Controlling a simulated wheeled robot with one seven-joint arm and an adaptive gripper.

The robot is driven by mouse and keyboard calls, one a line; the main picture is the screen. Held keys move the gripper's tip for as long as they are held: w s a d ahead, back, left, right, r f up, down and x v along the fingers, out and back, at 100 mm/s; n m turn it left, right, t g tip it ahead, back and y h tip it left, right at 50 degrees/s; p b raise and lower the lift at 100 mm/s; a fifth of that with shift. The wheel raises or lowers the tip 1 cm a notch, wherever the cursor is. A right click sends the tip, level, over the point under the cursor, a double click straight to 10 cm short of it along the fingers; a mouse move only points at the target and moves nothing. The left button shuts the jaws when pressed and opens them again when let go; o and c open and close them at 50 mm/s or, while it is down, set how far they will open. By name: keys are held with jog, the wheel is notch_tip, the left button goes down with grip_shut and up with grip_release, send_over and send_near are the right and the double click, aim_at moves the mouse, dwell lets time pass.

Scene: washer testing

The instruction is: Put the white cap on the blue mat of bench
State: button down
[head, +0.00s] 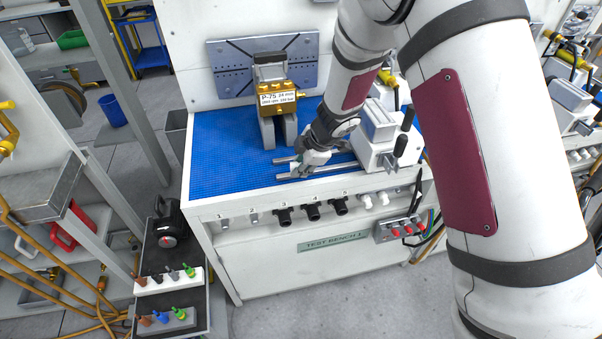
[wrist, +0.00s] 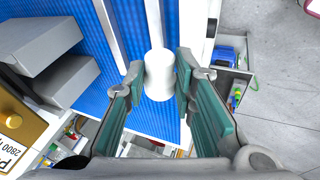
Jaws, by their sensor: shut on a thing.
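The white cap (wrist: 159,78) is between my fingertips in the wrist view, at the near end of a metal rail. My gripper (wrist: 161,80) is shut on it with green-padded fingers on either side. In the head view my gripper (head: 302,167) is low over the front part of the blue mat (head: 225,150), by the rails, and it mostly hides the cap. The mat also shows in the wrist view (wrist: 88,102). I cannot tell whether the cap touches the mat or rail.
A brass block labelled P-75 (head: 278,98) on grey supports stands left of my gripper. A grey-white vise-like unit (head: 378,150) stands right. Two metal rails (head: 325,173) lie between. Capped ports (head: 312,210) line the bench front. The mat's left part is clear.

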aim_at(299, 181)
jog(key=shift+f, duration=1.7)
jog(key=shift+f, duration=0.15)
jog(key=shift+f, duration=0.15)
jog(key=shift+s+d+f+b, duration=0.15)
jog(key=shift+s+f+b, duration=0.1)
jog(key=shift+f+b, duration=0.1)
jog(key=c, duration=1.6)
grip_release()
jog(key=shift+o, duration=1.3)
jog(key=shift+w+f, duration=0.1)
jog(key=shift+f, duration=0.05)
jog(key=shift+w+r, duration=0.1)
jog(key=shift+r, duration=0.1)
